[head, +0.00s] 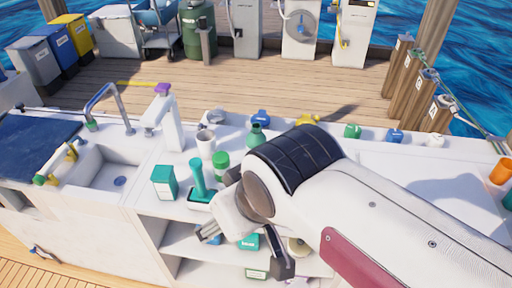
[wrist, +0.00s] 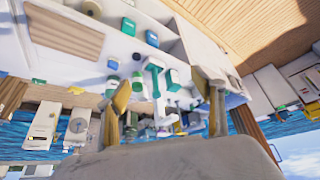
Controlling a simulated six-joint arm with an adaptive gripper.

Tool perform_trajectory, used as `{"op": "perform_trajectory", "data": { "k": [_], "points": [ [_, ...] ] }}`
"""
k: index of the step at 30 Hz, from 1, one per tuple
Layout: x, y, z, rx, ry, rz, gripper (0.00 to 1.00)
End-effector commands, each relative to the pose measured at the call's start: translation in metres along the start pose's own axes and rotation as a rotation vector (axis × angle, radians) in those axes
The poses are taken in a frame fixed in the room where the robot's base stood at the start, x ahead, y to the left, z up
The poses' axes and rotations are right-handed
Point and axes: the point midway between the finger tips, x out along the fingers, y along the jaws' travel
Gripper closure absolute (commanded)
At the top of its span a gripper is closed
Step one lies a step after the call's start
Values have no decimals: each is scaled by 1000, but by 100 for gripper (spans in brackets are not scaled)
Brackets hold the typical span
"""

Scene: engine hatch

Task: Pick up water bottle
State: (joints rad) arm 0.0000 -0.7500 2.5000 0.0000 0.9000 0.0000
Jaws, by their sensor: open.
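My gripper (head: 245,250) is open and empty, hanging in front of the counter's front edge and the open shelves under it. In the wrist view my gripper (wrist: 163,95) shows two fingers spread apart, with the counter behind them upside down.
The sink (head: 112,170) and tap (head: 110,97) are farther left. An orange container (head: 501,171) stands far right. Shelves (head: 185,240) below hold small items.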

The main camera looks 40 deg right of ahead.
Motion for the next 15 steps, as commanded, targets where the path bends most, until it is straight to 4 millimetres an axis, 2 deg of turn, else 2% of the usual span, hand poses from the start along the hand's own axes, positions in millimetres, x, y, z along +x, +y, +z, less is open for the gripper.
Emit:
{"op": "perform_trajectory", "data": {
  "k": [8,15],
  "points": [
    [2,3,-4,3,5,9,32],
    [17,22,-31,16,36,60,32]
  ]
}}
